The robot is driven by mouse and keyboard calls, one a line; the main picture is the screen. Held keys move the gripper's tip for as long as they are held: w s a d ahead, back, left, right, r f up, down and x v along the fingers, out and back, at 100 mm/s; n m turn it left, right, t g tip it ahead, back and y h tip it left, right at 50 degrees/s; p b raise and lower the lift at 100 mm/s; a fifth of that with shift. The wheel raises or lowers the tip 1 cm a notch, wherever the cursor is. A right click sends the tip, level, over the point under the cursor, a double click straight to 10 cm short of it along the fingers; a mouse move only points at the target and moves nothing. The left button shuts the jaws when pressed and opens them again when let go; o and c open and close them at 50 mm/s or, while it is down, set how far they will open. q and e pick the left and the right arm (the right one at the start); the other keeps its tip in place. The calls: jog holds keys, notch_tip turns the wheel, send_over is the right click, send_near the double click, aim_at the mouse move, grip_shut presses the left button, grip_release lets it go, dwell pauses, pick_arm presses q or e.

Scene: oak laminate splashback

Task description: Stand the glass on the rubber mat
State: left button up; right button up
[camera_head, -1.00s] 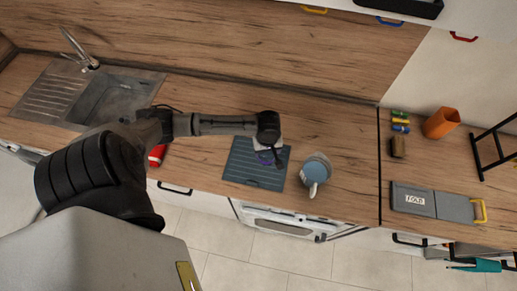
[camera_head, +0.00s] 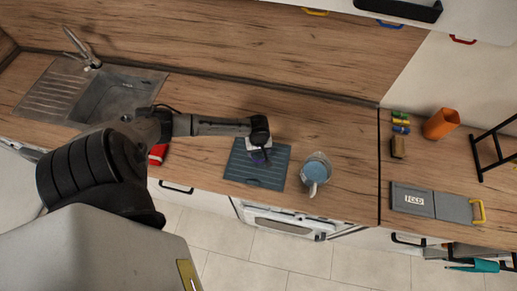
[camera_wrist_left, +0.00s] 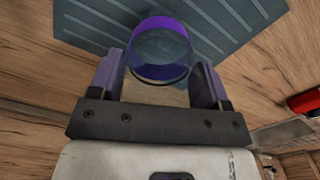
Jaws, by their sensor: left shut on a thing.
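The glass (camera_wrist_left: 160,55), clear with a purple-blue band, sits between the fingers of my left gripper (camera_wrist_left: 160,88) in the left wrist view. The gripper is shut on it. In the head view my left gripper (camera_head: 259,152) is over the ribbed blue-grey rubber mat (camera_head: 240,175), and hides most of the glass; a bit of purple shows below the wrist. The mat also shows behind the glass in the left wrist view (camera_wrist_left: 235,30). I cannot tell whether the glass touches the mat. My right gripper is not in view.
A blue-topped jug (camera_head: 316,171) stands just right of the mat. A red object (camera_head: 158,153) lies left of it, near the sink (camera_head: 105,98). A grey board (camera_head: 430,203), an orange cup (camera_head: 440,123) and a black rack are farther right. Counter behind the mat is clear.

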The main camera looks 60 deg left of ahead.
pick_arm(q)
jog(key=shift+f, duration=0.1)
jog(key=o, duration=1.3)
notch_tip(320, 180, up, 12)
jog(key=s+d+f+m+t+h, duration=0.1)
jog(key=s+d+m, duration=0.2)
jog(key=d+m, duration=0.3)
jog(key=s+d+f+m+t, duration=0.1)
jog(key=s+d+f+m, duration=0.2)
jog(key=d, duration=0.5)
jog(key=shift+s+d+r+m+t+y, duration=0.15)
jog(key=shift+s+d+r+m+t, duration=0.1)
jog(key=shift+s+d+r+m, duration=0.95)
jog(key=shift+s+d+r+m+t+y, duration=0.1)
jog(key=shift+s+d+r+m+t, duration=0.2)
jog(key=shift+s+d+r+m, duration=0.85)
jog(key=shift+s+d+r+m+t+y, duration=0.2)
jog(key=shift+s+d+r+m, duration=0.55)
jog(key=shift+s+m, duration=0.85)
